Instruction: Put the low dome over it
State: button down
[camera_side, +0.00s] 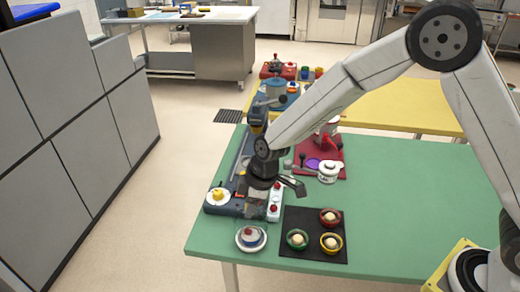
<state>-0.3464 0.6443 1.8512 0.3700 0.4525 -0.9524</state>
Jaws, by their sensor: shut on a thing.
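My gripper (291,186) is low over the green table, near its left edge. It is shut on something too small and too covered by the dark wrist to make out. I cannot tell whether that is the low dome. At the front left, a white saucer (242,247) bears a small blue and white rounded thing with a red top (251,234); I cannot tell whether it is a dome.
A dark blue device with a yellow-knobbed dial (217,197) and a white strip with red buttons (275,206) lies by my gripper. The green table (400,200) is clear at right.

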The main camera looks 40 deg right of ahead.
jog(key=shift+f, duration=2.3)
jog(key=shift+f, duration=0.15)
dwell(0.9)
grip_release()
dwell(0.5)
jog(key=shift+r, duration=3.45)
grip_shut()
